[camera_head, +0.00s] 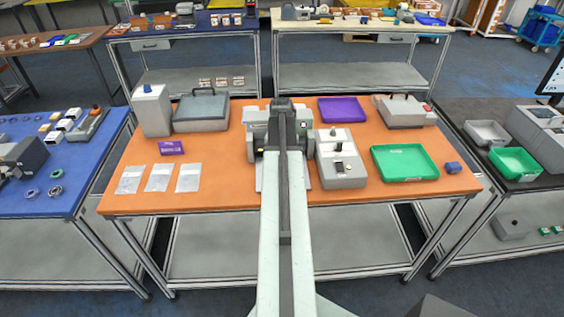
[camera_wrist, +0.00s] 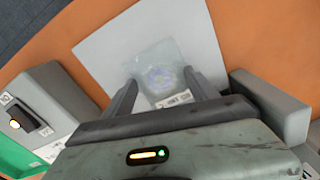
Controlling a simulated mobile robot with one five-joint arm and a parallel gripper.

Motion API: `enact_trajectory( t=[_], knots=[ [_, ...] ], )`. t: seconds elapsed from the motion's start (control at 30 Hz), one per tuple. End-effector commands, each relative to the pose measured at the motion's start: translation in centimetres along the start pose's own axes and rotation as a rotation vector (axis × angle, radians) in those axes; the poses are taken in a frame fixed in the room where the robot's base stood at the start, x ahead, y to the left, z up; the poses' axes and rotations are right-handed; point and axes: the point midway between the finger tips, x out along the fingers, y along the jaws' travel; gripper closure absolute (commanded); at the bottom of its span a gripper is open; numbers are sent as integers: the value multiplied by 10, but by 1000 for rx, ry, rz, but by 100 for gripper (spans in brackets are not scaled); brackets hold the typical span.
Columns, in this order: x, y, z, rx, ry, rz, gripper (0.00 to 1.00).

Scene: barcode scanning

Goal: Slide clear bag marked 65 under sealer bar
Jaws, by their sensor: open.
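A clear bag (camera_wrist: 158,62) with a bluish round item inside and a white printed label lies on a pale flat plate (camera_wrist: 115,48) in the wrist view. The number on it is too small to read. My gripper (camera_wrist: 158,90) is open, with its two dark fingers on either side of the bag's near part. I cannot tell whether they touch it. In the head view my arm hides this bag and most of the grey machine (camera_head: 257,120) at the table's middle. The sealer bar cannot be made out.
Three other clear bags (camera_head: 158,178) lie at the left of the orange table (camera_head: 225,203). A grey box with buttons (camera_head: 341,166) stands right of my arm.

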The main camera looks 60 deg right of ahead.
Motion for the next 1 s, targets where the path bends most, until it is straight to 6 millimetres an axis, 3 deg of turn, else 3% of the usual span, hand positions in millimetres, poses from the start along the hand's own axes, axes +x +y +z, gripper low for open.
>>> enact_trajectory(
  t=[0.23, 0.6, 1.0],
  knots=[
    [-16, 0, 0, 0, 0, 0, 33],
    [-78, -1, 0, 0, 0, 0, 33],
    [-77, -5, 0, -6, 0, 0, 33]
  ],
)
